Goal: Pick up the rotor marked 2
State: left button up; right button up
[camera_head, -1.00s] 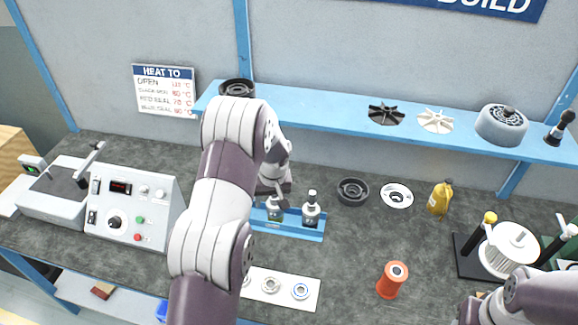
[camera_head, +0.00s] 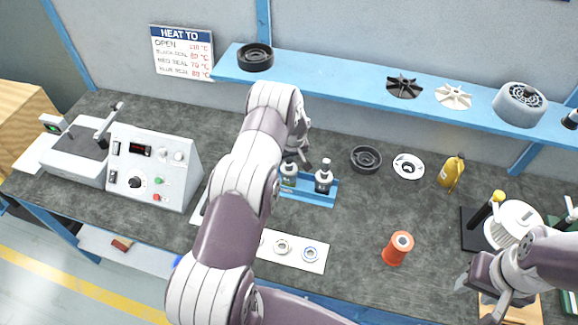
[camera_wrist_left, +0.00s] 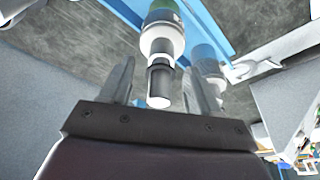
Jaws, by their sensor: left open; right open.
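A black fan-like rotor (camera_head: 404,86) and a white one (camera_head: 453,95) lie on the blue shelf at the back. I cannot read a number on either. My left gripper (camera_head: 298,163) is just behind two small bottles in a blue rack, far from both rotors and partly hidden by its own arm. In the left wrist view, its fingers (camera_wrist_left: 163,85) are apart, with a bottle's nozzle showing between them; I cannot tell how close it is. My right gripper (camera_head: 481,296) is open and empty at the lower right.
The blue rack (camera_head: 315,199) stands mid-bench. A black ring (camera_head: 366,158), white disc (camera_head: 408,166), yellow bottle (camera_head: 452,172) and orange spool (camera_head: 397,248) are to its right. A control box (camera_head: 152,166) stands left. The shelf (camera_head: 330,76) also holds a grey housing (camera_head: 519,104).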

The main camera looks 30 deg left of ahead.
pick_arm(q)
jog(key=shift+x, duration=0.95)
grip_shut()
jog(key=shift+r, duration=0.15)
dwell(0.4)
jog(key=shift+w, duration=0.15)
